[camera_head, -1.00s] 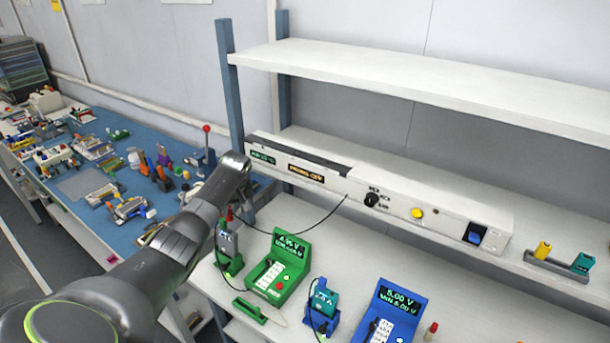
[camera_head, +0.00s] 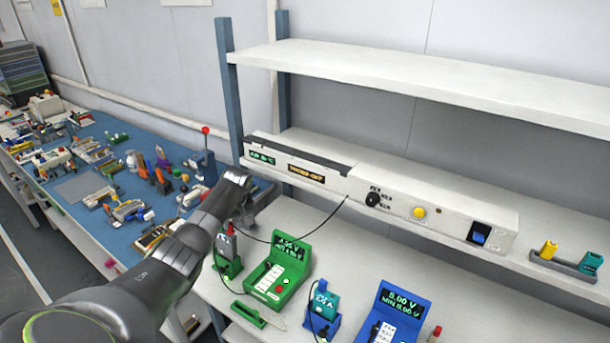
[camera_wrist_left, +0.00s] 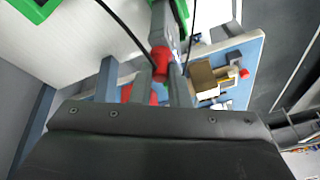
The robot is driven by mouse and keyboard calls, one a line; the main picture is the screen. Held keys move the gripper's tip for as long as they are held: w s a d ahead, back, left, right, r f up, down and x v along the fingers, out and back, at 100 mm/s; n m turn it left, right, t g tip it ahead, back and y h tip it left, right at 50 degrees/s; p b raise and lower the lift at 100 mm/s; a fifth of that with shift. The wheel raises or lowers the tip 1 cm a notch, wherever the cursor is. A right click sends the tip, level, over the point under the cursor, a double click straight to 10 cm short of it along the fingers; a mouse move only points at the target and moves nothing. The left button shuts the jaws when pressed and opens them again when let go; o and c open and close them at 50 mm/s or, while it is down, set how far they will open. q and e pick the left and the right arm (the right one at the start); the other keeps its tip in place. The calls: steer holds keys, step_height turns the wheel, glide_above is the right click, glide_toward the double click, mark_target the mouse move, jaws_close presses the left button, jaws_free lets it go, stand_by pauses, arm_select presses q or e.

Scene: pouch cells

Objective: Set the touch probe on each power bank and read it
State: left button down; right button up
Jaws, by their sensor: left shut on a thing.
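My left gripper (camera_wrist_left: 160,82) is shut on a red-collared piece (camera_wrist_left: 160,60), which looks like the touch probe; its far end is hard to make out. In the head view the wrist hides most of the fingers, and a red part (camera_head: 230,229) shows just above a grey power bank (camera_head: 229,248) upright in a green cradle. I cannot tell whether they touch. Right of it stands a green meter (camera_head: 278,271) with a lit display. A teal power bank (camera_head: 326,302) sits in a blue cradle beside a blue meter (camera_head: 393,316) reading 5.00 V. My right gripper is not in view.
A long white instrument box (camera_head: 440,212) with a knob, yellow button and blue switch runs along the back. A black cable (camera_head: 300,238) loops from it towards my gripper. A yellow-and-teal pair (camera_head: 570,258) sits in a rack at right. The cluttered blue table (camera_head: 75,190) lies left.

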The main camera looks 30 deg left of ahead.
arm_select(q)
steer(key=shift+f, duration=0.5)
stand_by(1.3)
steer(key=r+p, duration=0.1)
steer(key=r, duration=0.1)
steer(key=r+p, duration=0.4)
steer(key=shift+w, duration=0.35)
